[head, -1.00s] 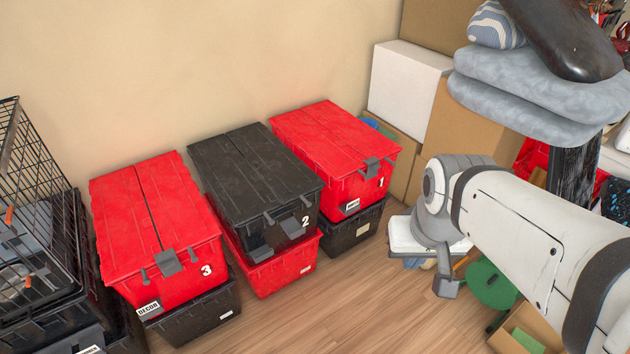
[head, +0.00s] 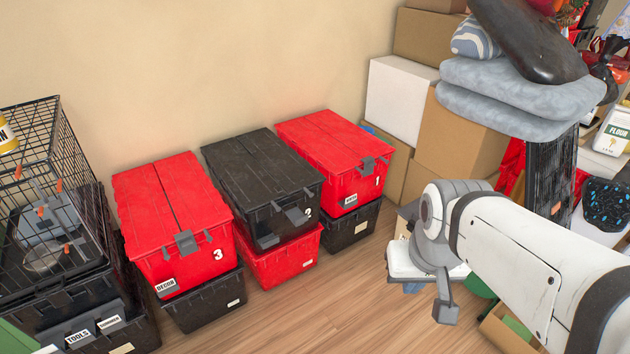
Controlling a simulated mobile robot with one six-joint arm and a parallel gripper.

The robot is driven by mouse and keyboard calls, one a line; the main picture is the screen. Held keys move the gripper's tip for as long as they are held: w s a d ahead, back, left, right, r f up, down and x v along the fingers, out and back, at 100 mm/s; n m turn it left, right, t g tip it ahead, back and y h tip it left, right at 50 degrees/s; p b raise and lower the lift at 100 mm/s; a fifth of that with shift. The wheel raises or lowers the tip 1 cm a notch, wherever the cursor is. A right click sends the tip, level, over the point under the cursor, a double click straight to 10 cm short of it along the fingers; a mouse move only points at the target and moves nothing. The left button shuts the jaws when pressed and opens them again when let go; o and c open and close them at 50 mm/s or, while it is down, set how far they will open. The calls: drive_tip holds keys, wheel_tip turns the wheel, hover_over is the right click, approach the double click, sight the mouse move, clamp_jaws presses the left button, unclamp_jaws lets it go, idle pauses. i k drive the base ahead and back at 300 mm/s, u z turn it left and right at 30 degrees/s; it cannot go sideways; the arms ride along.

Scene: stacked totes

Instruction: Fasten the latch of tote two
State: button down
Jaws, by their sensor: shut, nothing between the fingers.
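Tote two (head: 262,178) is the black tote with a closed-looking lid, stacked on a red tote (head: 285,263) in the middle of the row. A grey latch (head: 297,213) on its front sticks outward and partly covers the number 2. A grey piece (head: 266,241) also shows at its left front. By comparison, the latch of tote three (head: 187,243) and the latch of tote one (head: 368,164) lie against their totes' fronts. My gripper (head: 446,312) hangs to the right of the totes, well apart from tote two, shut and empty.
Red tote three (head: 172,205) stands left and red tote one (head: 335,145) right, each on a black tote. A wire crate (head: 35,160) is at far left. Cardboard boxes (head: 455,150) and grey cushions (head: 520,90) are behind my arm. Wood floor (head: 340,300) is clear in front.

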sight(294, 215)
drive_tip(key=u, duration=0.15)
drive_tip(key=i, duration=0.95)
drive_tip(key=z, duration=0.1)
